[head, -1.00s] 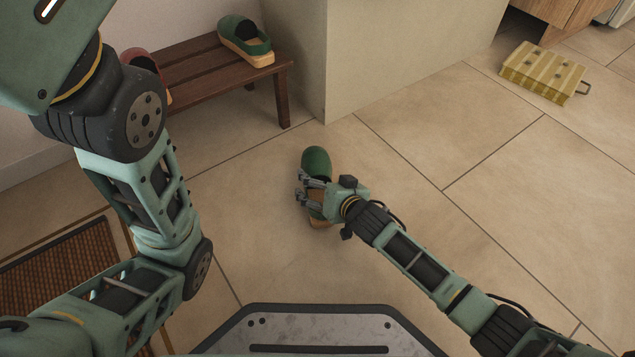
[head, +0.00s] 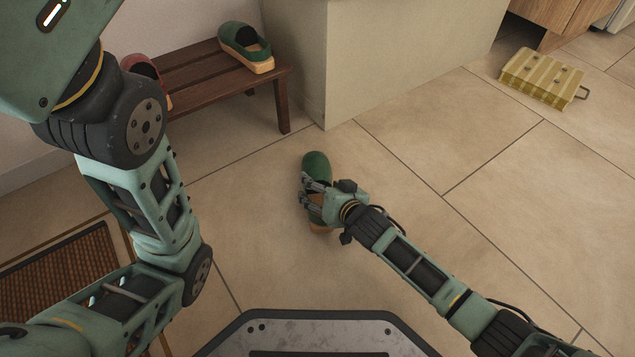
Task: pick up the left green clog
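A green clog (head: 316,164) with a tan sole lies on the tiled floor, toe away from me, partly hidden by my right gripper. A second green clog (head: 245,46) with a tan sole stands on the right end of the wooden bench. I cannot tell from the shapes which is the left one. My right gripper (head: 304,189) is over the middle of the floor clog, coming in from the right. Its two fingers are spread apart and reach across the clog; contact is not clear. My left arm is in view at the left, but its gripper is not.
The dark wooden bench (head: 203,73) stands by the wall, with a red shoe (head: 138,68) partly behind my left arm. A pale wall block (head: 390,60) is right of it. A yellow striped case (head: 543,77) lies at upper right. A brown mat (head: 60,275) lies at left.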

